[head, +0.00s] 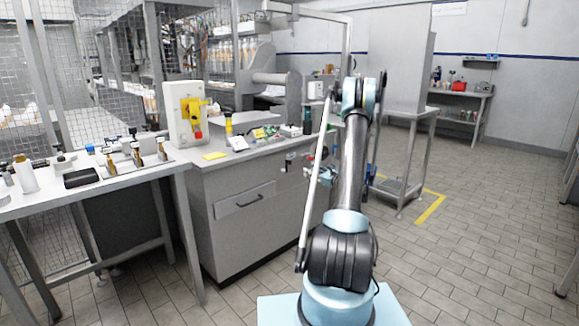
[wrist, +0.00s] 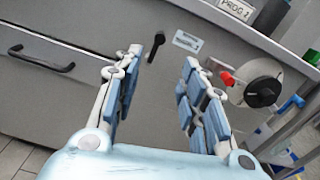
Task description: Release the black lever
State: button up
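In the wrist view, the black lever (wrist: 148,53) is a small dark handle on the grey cabinet front, close to the tip of my left finger, which partly overlaps it. My gripper (wrist: 174,50) is open, its two blue-padded fingers spread wide, with bare cabinet front between them. I cannot tell whether the left finger touches the lever. In the head view, a small dark lever (head: 290,156) shows on the cabinet front, and my gripper (head: 318,171) is small and partly hidden behind my arm, near the cabinet's right end.
A round dial (wrist: 263,92) with a black knob and a red part sits right of my fingers. A small label (wrist: 187,40) is beyond the fingertips. A drawer handle (wrist: 40,60) sticks out at left. A yellow-and-red switch box (head: 187,113) stands on the counter. Floor at right is free.

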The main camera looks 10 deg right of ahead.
aim_at(290, 163)
jog(key=x, duration=1.7)
jog(key=shift+w+a+f, duration=0.1)
jog(key=shift+w, duration=0.05)
jog(key=shift+c, duration=0.5)
grip_shut()
